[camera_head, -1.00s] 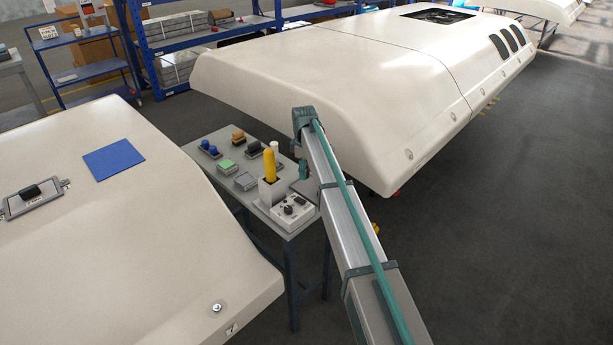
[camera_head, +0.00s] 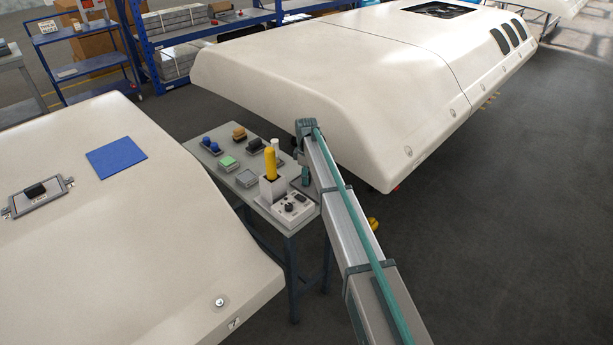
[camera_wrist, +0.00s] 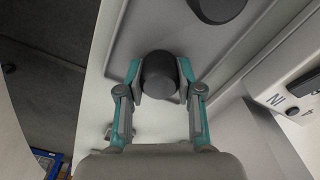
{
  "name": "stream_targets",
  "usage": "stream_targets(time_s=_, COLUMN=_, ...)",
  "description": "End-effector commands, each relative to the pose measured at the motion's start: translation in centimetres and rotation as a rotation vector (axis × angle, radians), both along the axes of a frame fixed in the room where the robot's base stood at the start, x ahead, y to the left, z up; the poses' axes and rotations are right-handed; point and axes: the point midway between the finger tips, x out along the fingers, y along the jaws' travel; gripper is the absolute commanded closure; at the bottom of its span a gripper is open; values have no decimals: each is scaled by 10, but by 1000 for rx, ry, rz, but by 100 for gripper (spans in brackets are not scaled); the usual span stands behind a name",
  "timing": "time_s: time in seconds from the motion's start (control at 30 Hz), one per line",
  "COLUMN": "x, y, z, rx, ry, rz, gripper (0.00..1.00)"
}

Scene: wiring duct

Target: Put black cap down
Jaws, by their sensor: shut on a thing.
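My gripper (camera_wrist: 160,85) is shut on a black cap (camera_wrist: 158,74), a dark rounded piece between the two teal-linked fingers in the wrist view. The cap is over a grey surface (camera_wrist: 195,50) with a raised rim; I cannot tell whether it touches it. In the head view my gripper (camera_head: 305,177) is low at the right side of the small grey table (camera_head: 226,186). The cap itself cannot be made out there.
Another dark round piece (camera_wrist: 217,8) is close by. The table bears a yellow bottle (camera_head: 269,163) in a white holder (camera_head: 272,188), a control box (camera_head: 296,206), a green block (camera_head: 227,164) and several small parts. Large white shells (camera_head: 330,75) flank the table.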

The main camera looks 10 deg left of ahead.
Motion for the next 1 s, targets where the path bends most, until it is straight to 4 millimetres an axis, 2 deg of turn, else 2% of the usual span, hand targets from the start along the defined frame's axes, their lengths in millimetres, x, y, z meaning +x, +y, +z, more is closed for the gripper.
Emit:
stream_targets(time_s=0.07, x=0, y=0, z=-3, rx=0, ry=0, rz=0, gripper=79)
stream_targets(time_s=0.1, x=0, y=0, z=-2, rx=0, ry=0, rz=0, gripper=60)
stream_targets(time_s=0.23, x=0, y=0, z=-2, rx=0, ry=0, rz=0, gripper=40)
stream_targets(time_s=0.67, x=0, y=0, z=5, rx=1, ry=-1, rz=0, gripper=40)
stream_targets(time_s=0.83, x=0, y=0, z=27, rx=1, ry=-3, rz=0, gripper=40)
stream_targets(time_s=1.0, x=1, y=0, z=61, rx=2, ry=-3, rz=0, gripper=40)
